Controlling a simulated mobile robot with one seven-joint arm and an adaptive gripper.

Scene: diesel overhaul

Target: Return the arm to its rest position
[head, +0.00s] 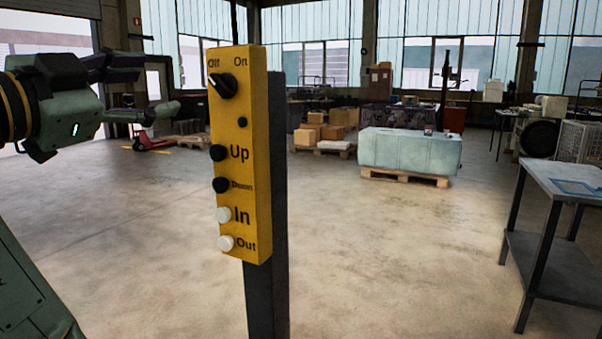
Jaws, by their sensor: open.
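My gripper (158,84) is at the upper left of the head view, left of a yellow control box (256,150). The fingertips appear apart from the box. The box is fixed on a dark post (268,300). It has a black rotary knob (224,86) under "Off" and "On" labels, with its pointer seemingly towards "Off". Below are black "Up" (219,153) and "Down" (221,185) buttons and white "In" (223,214) and "Out" (225,243) buttons.
A grey metal table (580,181) stands at the right. A pale tank (410,150) sits on a pallet farther back, beside cardboard boxes (310,134). A red pallet jack (152,143) stands at the back left. The concrete floor (410,250) between post and table is clear.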

